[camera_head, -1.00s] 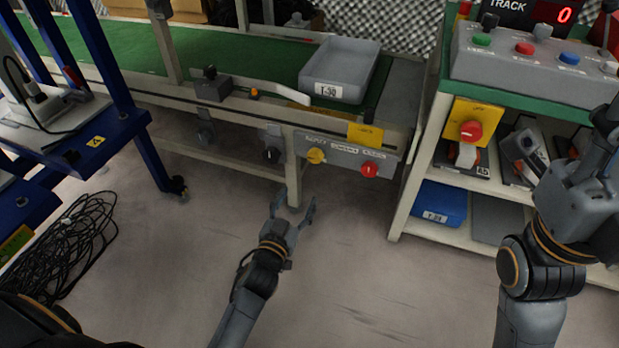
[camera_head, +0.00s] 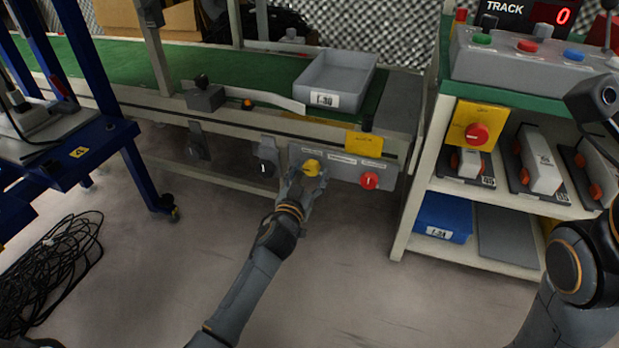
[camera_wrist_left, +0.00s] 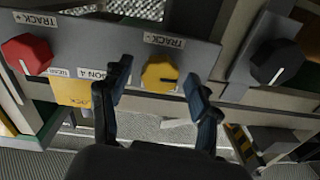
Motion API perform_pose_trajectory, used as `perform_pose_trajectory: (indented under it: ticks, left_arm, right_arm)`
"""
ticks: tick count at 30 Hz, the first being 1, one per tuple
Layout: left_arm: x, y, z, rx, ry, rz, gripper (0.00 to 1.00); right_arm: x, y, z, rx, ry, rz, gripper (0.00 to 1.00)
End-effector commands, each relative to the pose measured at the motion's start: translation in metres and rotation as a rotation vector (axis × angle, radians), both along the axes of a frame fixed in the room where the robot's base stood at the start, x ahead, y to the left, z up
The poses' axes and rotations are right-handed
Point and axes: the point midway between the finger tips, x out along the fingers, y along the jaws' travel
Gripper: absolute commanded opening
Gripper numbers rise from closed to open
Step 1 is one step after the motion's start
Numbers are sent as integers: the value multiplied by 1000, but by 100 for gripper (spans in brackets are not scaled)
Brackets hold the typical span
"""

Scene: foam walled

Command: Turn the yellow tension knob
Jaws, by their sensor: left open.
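The yellow knob (camera_head: 311,167) is on a grey control panel (camera_head: 338,168) on the front of the conveyor. It also shows in the left wrist view (camera_wrist_left: 160,74), with a dark pointer mark on its face. My left gripper (camera_head: 306,180) is open at the panel. In the left wrist view its two fingers (camera_wrist_left: 154,82) stand on either side of the yellow knob, with gaps between fingers and knob. I cannot tell whether the tips touch the panel. My right arm is at the right edge of the head view, and its gripper fingers are not visible.
A red knob (camera_head: 370,180) is on the same panel, and a black knob (camera_head: 266,168) sits on a separate plate to its left. A grey bin (camera_head: 336,80) rests on the conveyor. A shelf with a blue bin (camera_head: 443,217) stands at the right. Cables (camera_head: 48,262) lie on the floor.

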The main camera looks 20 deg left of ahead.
Motion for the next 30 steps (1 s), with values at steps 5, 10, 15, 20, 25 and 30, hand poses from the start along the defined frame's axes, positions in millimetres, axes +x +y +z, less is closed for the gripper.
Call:
perform_pose_trajectory:
  ticks: [5, 10, 15, 20, 25, 30]
  left_arm:
    - [6, 0, 0, 0, 0, 0, 62]
    - [6, 0, 1, 0, 0, 0, 62]
    - [6, 0, 0, 0, 0, 0, 33]
    - [6, 0, 0, 0, 0, 0, 7]
    - [6, 0, 0, 9, 0, 0, 7]
    - [6, 0, 0, 57, 0, 0, 7]
  right_arm:
    - [-3, 0, 1, -1, -9, 0, 40]
    - [-3, 0, 1, -1, -9, 0, 40]
    - [-3, 0, 1, -1, -8, -1, 40]
    - [-3, 0, 1, -2, -8, -1, 40]
    - [-3, 0, 2, -2, -8, -1, 40]
    - [-3, 0, 3, 0, -10, 1, 40]
